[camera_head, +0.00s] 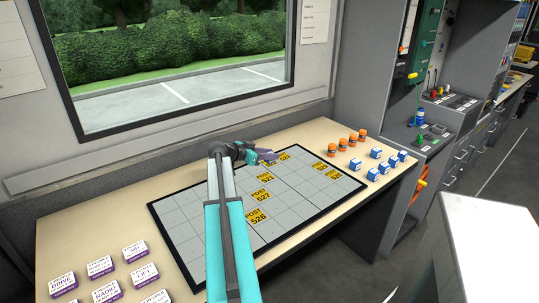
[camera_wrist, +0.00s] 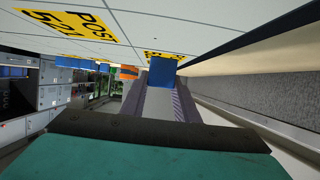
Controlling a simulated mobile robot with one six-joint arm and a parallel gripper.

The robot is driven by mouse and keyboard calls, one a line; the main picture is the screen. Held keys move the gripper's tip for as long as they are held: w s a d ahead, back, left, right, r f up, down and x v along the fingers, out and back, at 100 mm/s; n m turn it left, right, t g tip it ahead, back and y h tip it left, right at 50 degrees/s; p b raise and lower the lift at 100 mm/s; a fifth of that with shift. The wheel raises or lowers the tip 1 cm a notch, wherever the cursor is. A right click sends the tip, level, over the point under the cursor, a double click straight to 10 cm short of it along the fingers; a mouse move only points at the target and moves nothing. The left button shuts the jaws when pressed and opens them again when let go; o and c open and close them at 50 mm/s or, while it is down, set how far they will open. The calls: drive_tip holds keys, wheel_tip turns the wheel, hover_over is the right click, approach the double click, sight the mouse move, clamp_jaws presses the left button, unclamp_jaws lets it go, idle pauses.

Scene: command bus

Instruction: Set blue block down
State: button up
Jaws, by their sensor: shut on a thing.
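My gripper (camera_head: 267,156) reaches over the far middle of the grey gridded board (camera_head: 187,222), beside yellow POST labels. In the wrist view the gripper (camera_wrist: 161,88) is shut on a blue block (camera_wrist: 163,70) at its fingertips, close to the board surface and a yellow POST label (camera_wrist: 158,55). I cannot tell whether the block touches the board. In the head view the held block is hidden by the gripper. Several other blue blocks (camera_head: 376,153) stand on the table right of the board.
Several orange canisters (camera_head: 343,144) stand behind the blue blocks on the wooden table (camera_head: 110,215). White and purple labelled blocks (camera_head: 131,253) stand at the near left. A window wall (camera_head: 180,140) rises behind the table. The board's left half looks clear.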

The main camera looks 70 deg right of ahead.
drive_tip(key=shift+f, duration=0.1)
drive_tip(key=o, duration=1)
drive_tip(key=b+v, duration=0.1)
drive_tip(key=v, duration=1.1)
drive_tip(key=shift+s, duration=0.1)
idle(0.3)
